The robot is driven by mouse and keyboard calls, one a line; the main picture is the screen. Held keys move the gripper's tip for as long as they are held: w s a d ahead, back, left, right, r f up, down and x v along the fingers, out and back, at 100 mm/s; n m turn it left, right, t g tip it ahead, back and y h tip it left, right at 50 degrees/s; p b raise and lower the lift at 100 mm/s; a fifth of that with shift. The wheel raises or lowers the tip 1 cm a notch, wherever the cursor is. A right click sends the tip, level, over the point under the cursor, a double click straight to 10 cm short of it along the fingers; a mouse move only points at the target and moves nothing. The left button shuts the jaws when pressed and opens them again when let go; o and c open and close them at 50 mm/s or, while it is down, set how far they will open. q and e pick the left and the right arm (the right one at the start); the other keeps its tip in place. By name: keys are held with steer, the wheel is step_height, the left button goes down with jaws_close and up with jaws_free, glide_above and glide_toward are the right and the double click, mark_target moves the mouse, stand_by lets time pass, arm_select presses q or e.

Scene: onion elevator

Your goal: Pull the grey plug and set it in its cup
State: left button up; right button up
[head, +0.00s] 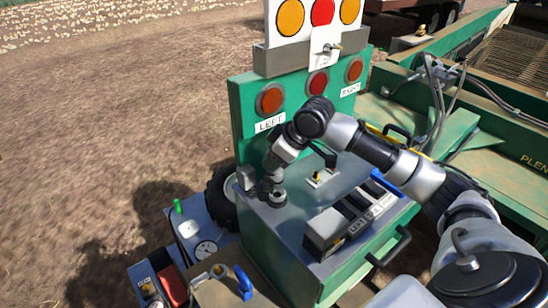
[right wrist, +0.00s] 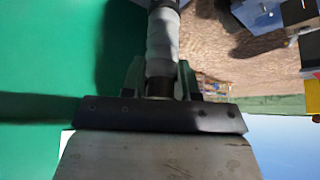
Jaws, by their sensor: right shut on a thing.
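My right arm reaches in from the right in the head view and bends down to the top of the green control box. My right gripper (head: 271,192) is at that box's left end, beside a small grey block (head: 246,178). In the right wrist view the gripper (right wrist: 161,82) is shut on a grey cylindrical thing, the grey plug (right wrist: 163,42), with a finger on each side. In the head view the plug is too small and covered to make out. I cannot tell whether it is still seated. I cannot pick out its cup. My left gripper is not in view.
The green box (head: 285,272) carries a black switch block (head: 345,222) and a small brass lever (head: 317,179). Behind stands a green panel with orange and red lamps (head: 270,99). Bare soil lies left.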

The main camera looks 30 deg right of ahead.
mark_target(274, 173)
steer(key=shift+f, duration=1.6)
stand_by(0.3)
steer(key=shift+f, duration=0.75)
stand_by(0.4)
steer(key=o, duration=1.5)
steer(key=shift+r, duration=3.5)
